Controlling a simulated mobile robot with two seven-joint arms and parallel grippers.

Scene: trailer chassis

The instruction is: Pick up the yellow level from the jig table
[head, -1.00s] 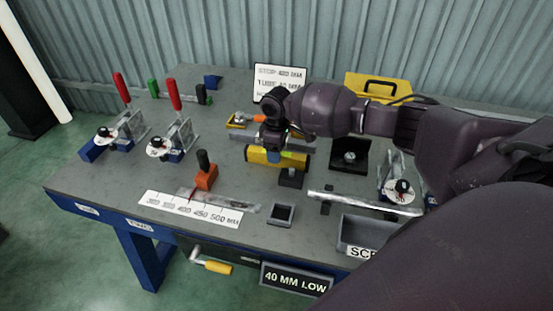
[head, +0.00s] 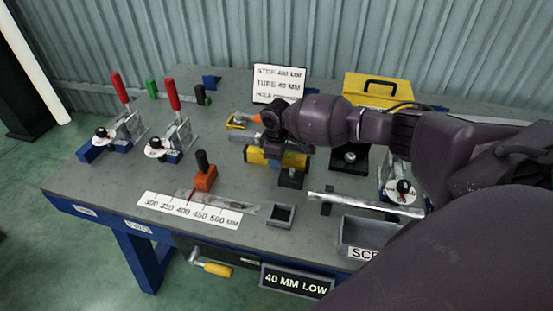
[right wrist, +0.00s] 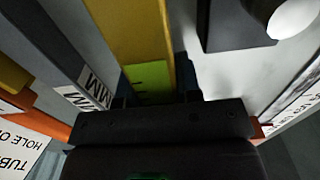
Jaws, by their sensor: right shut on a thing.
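The yellow level (head: 262,157) is at the middle of the jig table (head: 110,180), partly hidden behind my right gripper (head: 275,160). My right gripper is shut on the level, with the arm reaching in from the right. In the right wrist view the level (right wrist: 135,40) runs up from the jaws (right wrist: 155,95), with its green vial close to them. I cannot tell whether the level still touches the table. My left gripper is not in view.
Red-handled clamps (head: 172,130) stand at the left. An orange stop block (head: 205,175) and a scale strip (head: 190,208) lie in front. A sign (head: 279,83) and a yellow toolbox (head: 379,90) stand behind. A scrap bin (head: 366,236) is at the front right.

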